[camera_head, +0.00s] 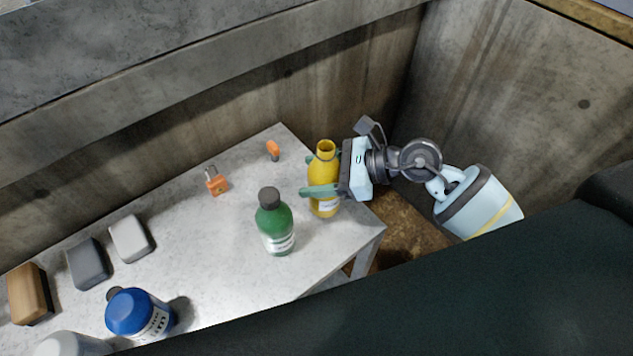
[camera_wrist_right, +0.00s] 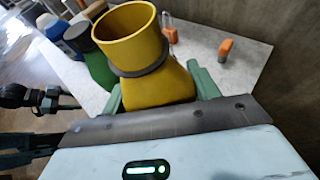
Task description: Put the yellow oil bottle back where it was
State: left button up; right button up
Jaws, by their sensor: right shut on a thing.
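The yellow oil bottle (camera_head: 325,165) is upright at the right end of the grey table, with no cap visible on its open neck. My right gripper (camera_head: 322,174) comes in from the right and is shut on the bottle's body, with one green finger on each side. In the right wrist view the yellow oil bottle (camera_wrist_right: 150,65) fills the space between the green fingers (camera_wrist_right: 160,90). I cannot tell whether its base touches the table.
A green bottle (camera_head: 275,225) stands just left of the yellow one. An orange padlock (camera_head: 216,184) and a small orange item (camera_head: 273,150) lie behind. A blue bottle (camera_head: 138,314) and several blocks (camera_head: 130,238) are at the left. Walls (camera_head: 340,75) rise behind the table (camera_head: 205,260).

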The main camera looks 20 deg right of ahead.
jog(key=shift+w+f, duration=0.1)
jog(key=shift+f, duration=1.6)
jog(key=shift+f, duration=0.15)
pick_arm(q)
jog(key=shift+f, duration=0.15)
pick_arm(e)
jog(key=o, duration=1.2)
jog(key=shift+r, duration=0.2)
pick_arm(q)
jog(key=shift+s+d+f+b, duration=0.1)
jog(key=shift+s+f+b, duration=0.3)
jog(key=shift+f+b, duration=0.45)
pick_arm(e)
jog(key=shift+v, duration=6)
